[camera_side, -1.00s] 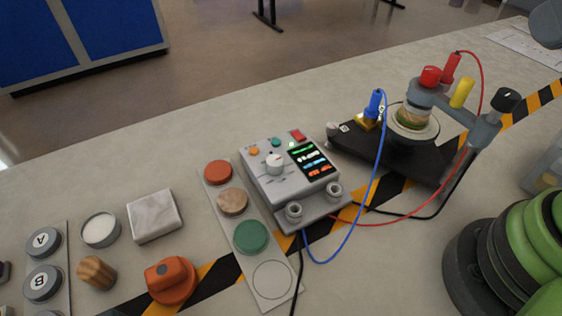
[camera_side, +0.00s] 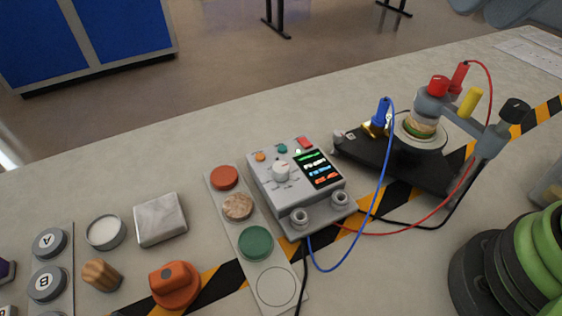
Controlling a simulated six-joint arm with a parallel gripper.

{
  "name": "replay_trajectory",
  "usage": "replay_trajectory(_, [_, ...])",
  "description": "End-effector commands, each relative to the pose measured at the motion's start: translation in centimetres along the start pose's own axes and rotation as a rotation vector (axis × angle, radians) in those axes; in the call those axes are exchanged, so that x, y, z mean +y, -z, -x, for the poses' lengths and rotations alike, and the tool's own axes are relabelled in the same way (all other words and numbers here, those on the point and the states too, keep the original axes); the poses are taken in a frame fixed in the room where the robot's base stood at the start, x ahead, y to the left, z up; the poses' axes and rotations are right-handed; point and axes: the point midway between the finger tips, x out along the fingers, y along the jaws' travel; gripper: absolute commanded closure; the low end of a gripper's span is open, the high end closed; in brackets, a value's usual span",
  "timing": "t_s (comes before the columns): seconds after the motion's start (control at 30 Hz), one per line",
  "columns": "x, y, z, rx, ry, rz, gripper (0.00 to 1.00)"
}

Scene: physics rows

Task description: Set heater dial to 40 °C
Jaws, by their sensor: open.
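A light grey control box (camera_side: 262,185) stands mid-table with a white round dial (camera_side: 281,171) on its sloping top. Small marks ring the dial, but they are too small to read, so I cannot tell its setting or whether it is the heater dial. A dark display (camera_side: 318,168) with green, white and orange rows sits right of the dial; its text is unreadable. My gripper is not visible; only grey parts, likely of my arm, show at the top right edge.
A black stand (camera_side: 400,165) with a clamped sample, red, blue and black cables, and a yellow plug (camera_side: 469,103) stands behind right. A strip of round pads (camera_side: 256,243) lies left of the box. An orange knob (camera_side: 174,285) is front left. Green and black rounded parts fill the lower right.

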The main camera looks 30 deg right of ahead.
Motion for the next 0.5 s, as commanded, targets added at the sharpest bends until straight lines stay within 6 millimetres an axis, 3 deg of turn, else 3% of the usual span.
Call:
replay_trajectory(0.1, [-2.5,2.3,-3.1,-0.101,-0.028,0.072,0.44])
replay_trajectory(0.23, [-5.1,3.8,-7.3,-0.196,-0.063,0.149,0.44])
replay_trajectory(0.37, [-7.8,4.0,-12.2,-0.283,-0.104,0.229,0.44])
replay_trajectory(0.5, [-10.0,3.0,-17.6,-0.362,-0.149,0.308,0.44])
